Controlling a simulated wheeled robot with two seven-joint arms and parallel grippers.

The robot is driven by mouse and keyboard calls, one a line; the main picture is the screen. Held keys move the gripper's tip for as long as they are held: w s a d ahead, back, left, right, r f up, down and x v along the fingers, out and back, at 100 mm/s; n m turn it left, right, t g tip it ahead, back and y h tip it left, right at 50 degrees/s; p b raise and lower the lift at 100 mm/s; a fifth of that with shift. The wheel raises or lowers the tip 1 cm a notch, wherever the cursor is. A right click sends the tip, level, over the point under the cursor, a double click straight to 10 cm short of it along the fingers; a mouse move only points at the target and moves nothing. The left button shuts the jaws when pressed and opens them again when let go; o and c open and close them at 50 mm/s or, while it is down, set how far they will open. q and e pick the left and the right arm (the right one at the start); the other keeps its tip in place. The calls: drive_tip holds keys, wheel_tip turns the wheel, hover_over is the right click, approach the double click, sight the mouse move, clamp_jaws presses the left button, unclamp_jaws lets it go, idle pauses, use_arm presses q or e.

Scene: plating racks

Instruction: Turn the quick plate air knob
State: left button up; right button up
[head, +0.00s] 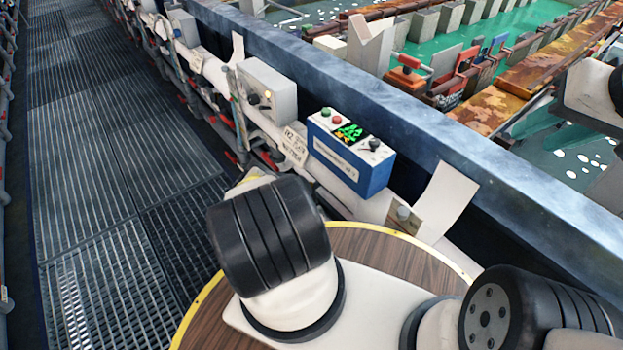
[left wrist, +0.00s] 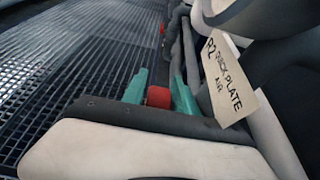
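In the left wrist view a tag reading "R2 QUICK PLATE AIR" (left wrist: 228,80) hangs beside a small red knob (left wrist: 158,97). The two teal fingers of my left gripper (left wrist: 160,92) stand on either side of the red knob. A narrow gap shows on its left, and the right finger looks very close to it. Whether they touch cannot be told. The lower part of the knob is hidden by the gripper body. In the head view the tag (head: 294,145) hangs on the pipe left of the blue box; my left gripper is hidden behind my arm. At the right edge, only part of my right arm's end shows, fingers unseen.
A grey box (head: 268,90) is farther back. Pipes with red handles run along the wall. The grated walkway (head: 110,140) at left is clear.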

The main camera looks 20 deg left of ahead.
use_arm(q)
clamp_jaws()
drive_tip(key=shift+s+d+t+y, duration=0.15)
drive_tip(key=shift+t+y, duration=0.15)
drive_tip(key=shift+y, duration=0.2)
drive_tip(key=shift+r, duration=0.1)
unclamp_jaws()
drive_tip(key=v, duration=0.7)
drive_tip(key=shift+s+d, duration=0.2)
drive_tip(key=shift+d, duration=0.1)
